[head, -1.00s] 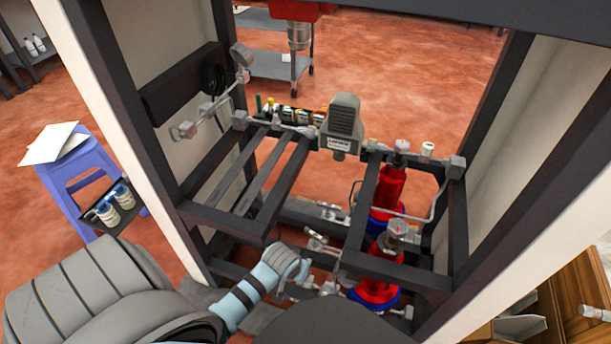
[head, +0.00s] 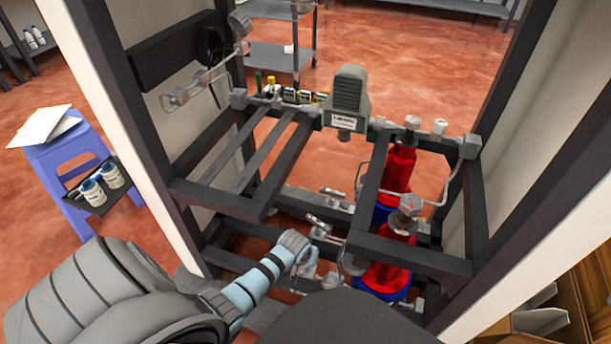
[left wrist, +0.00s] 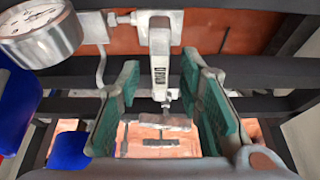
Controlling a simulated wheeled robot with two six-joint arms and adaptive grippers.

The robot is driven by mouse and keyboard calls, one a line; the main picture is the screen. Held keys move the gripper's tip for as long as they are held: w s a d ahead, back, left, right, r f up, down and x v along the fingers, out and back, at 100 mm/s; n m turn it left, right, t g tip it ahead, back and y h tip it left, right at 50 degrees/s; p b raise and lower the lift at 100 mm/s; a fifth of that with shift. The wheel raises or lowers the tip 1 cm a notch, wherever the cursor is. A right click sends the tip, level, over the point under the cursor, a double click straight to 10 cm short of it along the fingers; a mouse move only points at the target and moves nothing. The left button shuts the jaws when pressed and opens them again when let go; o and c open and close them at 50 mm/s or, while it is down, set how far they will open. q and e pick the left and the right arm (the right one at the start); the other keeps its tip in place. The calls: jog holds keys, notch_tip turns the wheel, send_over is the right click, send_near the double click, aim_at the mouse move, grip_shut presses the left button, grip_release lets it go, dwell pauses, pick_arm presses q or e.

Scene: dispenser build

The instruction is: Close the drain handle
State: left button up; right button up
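The drain handle (left wrist: 161,72) is a grey metal lever with a dark printed label. In the left wrist view it points down toward the gripper from a fitting on a pipe. My left gripper (left wrist: 160,88) is open, with one green-padded finger on each side of the lever and gaps showing between. In the head view my left gripper (head: 304,258) is low in the frame, just below a small metal lever (head: 318,224); which lever carries the label cannot be read there. My right gripper is not in view.
Dark frame bars (head: 412,258) surround the valve area. Red and blue cylinders (head: 386,275) stand to the right, and a round gauge (left wrist: 40,30) is close on the left in the wrist view. A blue stool (head: 62,160) stands outside the frame at left.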

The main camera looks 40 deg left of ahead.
pick_arm(q)
grip_shut()
jog(key=shift+r, duration=0.1)
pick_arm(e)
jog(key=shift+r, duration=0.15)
pick_arm(q)
jog(key=shift+a+m+p, duration=0.1)
jog(key=shift+m+p, duration=0.55)
jog(key=shift+m, duration=0.15)
jog(key=shift+m+h+p, duration=0.3)
jog(key=shift+m+h, duration=0.2)
jog(key=shift+m, duration=0.2)
jog(key=shift+m+h, duration=0.4)
jog(key=shift+m, duration=0.9)
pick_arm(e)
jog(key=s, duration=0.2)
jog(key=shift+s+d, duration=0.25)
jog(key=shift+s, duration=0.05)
